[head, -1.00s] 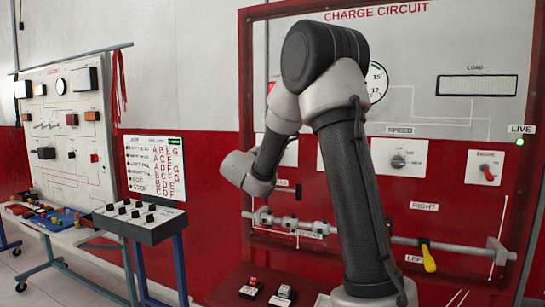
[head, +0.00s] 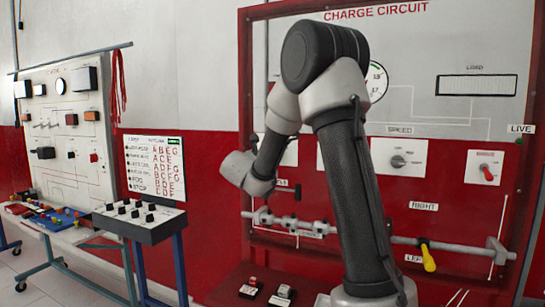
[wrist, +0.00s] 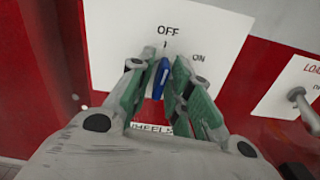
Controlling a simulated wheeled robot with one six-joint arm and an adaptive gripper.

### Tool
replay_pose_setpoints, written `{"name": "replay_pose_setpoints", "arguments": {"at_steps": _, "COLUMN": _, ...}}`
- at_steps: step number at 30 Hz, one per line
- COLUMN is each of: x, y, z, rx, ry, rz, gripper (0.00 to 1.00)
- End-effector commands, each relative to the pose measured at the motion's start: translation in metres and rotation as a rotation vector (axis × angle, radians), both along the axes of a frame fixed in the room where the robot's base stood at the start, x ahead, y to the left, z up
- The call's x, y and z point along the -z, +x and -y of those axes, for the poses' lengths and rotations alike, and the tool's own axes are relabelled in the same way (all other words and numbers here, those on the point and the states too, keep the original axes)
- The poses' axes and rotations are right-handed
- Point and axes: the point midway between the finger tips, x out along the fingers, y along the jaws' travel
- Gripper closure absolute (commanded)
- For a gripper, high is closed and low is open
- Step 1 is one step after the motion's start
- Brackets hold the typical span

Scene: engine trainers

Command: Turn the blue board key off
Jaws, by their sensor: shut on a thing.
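The blue key (wrist: 161,78) is on a white panel (wrist: 225,25) in the wrist view. It stands nearly upright, its upper end towards the mark under the OFF label (wrist: 168,30); the ON label (wrist: 198,57) is to its right. My gripper (wrist: 160,72) is shut on the key, with one green-padded finger on each side. The fingers partly hide the key's sides and the panel around it. In the head view my arm hides the key and the gripper.
In the wrist view a second white panel with a metal lever (wrist: 304,103) stands close on the right. In the head view the charge circuit board has a red key (head: 487,173), a speed knob (head: 398,161) and a yellow-handled lever (head: 428,258). A sloped switch box (head: 140,219) stands left.

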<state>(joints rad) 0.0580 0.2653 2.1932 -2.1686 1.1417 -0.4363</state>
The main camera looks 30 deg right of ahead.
Motion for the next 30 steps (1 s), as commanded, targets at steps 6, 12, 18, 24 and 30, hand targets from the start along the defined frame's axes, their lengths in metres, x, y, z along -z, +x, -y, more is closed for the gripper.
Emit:
{"name": "replay_pose_setpoints", "arguments": {"at_steps": 6, "x": 0.0009, "y": -0.0004, "z": 0.0000, "rx": 0.000, "ry": -0.053, "rz": -0.071, "gripper": 1.00}}
{"name": "replay_pose_setpoints", "arguments": {"at_steps": 12, "x": 0.0010, "y": -0.0003, "z": 0.0000, "rx": 0.000, "ry": -0.074, "rz": -0.098, "gripper": 1.00}}
{"name": "replay_pose_setpoints", "arguments": {"at_steps": 18, "x": 0.0011, "y": -0.0003, "z": -0.0001, "rx": 0.000, "ry": -0.078, "rz": -0.104, "gripper": 1.00}}
{"name": "replay_pose_setpoints", "arguments": {"at_steps": 24, "x": 0.0012, "y": -0.0003, "z": -0.0001, "rx": 0.000, "ry": -0.078, "rz": -0.104, "gripper": 1.00}}
{"name": "replay_pose_setpoints", "arguments": {"at_steps": 30, "x": 0.0008, "y": -0.0002, "z": -0.0001, "rx": 0.000, "ry": -0.078, "rz": -0.103, "gripper": 0.71}}
